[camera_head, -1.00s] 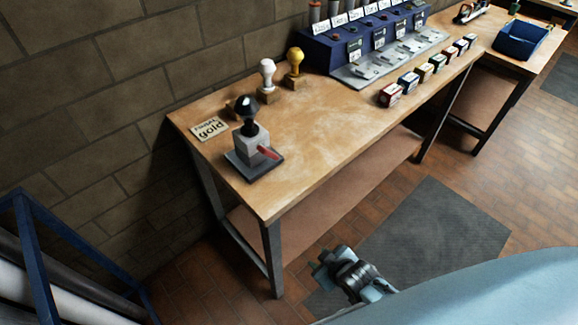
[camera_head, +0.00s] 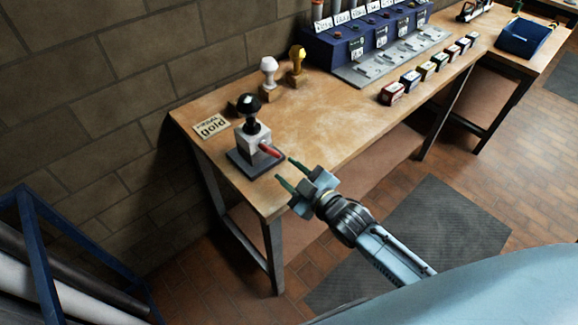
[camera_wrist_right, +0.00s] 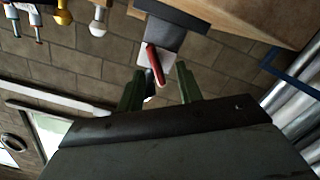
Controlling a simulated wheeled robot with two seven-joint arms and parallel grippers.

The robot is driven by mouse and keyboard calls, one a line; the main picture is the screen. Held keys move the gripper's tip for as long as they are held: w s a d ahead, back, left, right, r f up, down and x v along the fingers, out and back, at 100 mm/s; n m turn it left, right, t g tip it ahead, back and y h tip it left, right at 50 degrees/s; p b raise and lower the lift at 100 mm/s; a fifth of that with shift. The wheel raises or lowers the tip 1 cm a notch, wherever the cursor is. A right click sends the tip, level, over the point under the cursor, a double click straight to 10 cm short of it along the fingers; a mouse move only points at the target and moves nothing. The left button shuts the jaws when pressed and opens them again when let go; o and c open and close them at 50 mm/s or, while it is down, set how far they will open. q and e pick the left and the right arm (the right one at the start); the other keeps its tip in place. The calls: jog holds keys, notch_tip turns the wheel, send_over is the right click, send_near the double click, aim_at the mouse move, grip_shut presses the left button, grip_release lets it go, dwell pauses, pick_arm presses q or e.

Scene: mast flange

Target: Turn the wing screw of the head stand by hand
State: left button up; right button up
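The head stand is a pale block on a dark base plate (camera_head: 256,162), with a black ball-shaped head (camera_head: 249,106) on top. It stands near the left end of the wooden bench. Its wing screw, a red lever-like part (camera_head: 270,151), sticks out at the front right of the block. My right gripper (camera_head: 284,173) is open and empty, with its green fingers pointing at the stand, just short of the red part. In the right wrist view the red wing screw (camera_wrist_right: 155,65) shows between and beyond the two fingers (camera_wrist_right: 160,92). My left gripper is not in view.
A white knob (camera_head: 269,65) and a yellow knob (camera_head: 298,56) on wooden blocks stand behind the stand. A sign (camera_head: 212,125) lies left of it. Several small boxes and a blue rack (camera_head: 335,52) are farther right. The bench middle (camera_head: 325,120) is clear.

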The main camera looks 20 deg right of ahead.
aim_at(274, 155)
jog(key=shift+w+r+n+t+y, duration=0.4)
jog(key=shift+w+r, duration=0.05)
jog(key=shift+w, duration=0.05)
jog(key=shift+w+a, duration=0.1)
jog(key=shift+b+x, duration=1.9)
jog(key=shift+x, duration=1.15)
jog(key=shift+w, duration=0.2)
jog(key=shift+c, duration=0.5)
jog(key=shift+r, duration=0.1)
grip_shut()
